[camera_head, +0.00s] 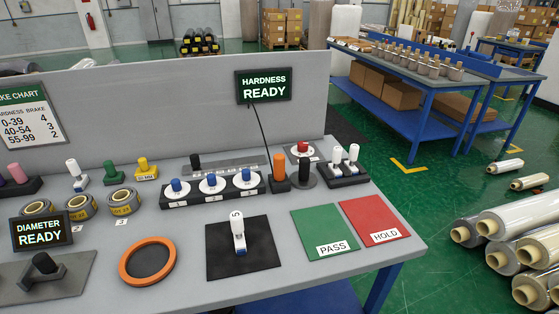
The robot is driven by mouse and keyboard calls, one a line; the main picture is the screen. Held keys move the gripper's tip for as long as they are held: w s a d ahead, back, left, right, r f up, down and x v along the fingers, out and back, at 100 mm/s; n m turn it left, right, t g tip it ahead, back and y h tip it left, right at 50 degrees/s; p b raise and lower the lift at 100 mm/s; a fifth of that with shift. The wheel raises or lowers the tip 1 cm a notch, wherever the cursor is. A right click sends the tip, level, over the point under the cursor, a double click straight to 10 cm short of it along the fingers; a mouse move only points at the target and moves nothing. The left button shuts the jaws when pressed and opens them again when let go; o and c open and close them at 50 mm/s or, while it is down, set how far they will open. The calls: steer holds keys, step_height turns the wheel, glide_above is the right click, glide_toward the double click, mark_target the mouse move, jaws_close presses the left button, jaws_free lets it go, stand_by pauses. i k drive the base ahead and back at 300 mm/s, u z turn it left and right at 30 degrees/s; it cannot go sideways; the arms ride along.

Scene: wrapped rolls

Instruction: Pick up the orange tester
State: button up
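The orange tester (278,166) stands upright in a small black holder toward the back right of the grey bench (190,290). Its upper part is an orange cylinder, and its lower end is hidden in the holder. A black cable runs from beside it up to the dark "HARDNESS READY" display (263,86). My gripper does not show in this view.
A black knob (304,168) stands close right of the tester, with a red-topped dial (303,149) behind. Blue-knobbed dials (211,183) sit close left. A white-handled item (238,236) stands on a black mat in front. Green PASS (320,225) and red HOLD (374,215) pads lie right.

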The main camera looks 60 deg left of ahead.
mark_target(278, 159)
steer(key=u, duration=0.5)
steer(key=i, duration=0.75)
steer(key=u, duration=1.4)
steer(key=i, duration=0.5)
steer(key=u, duration=0.45)
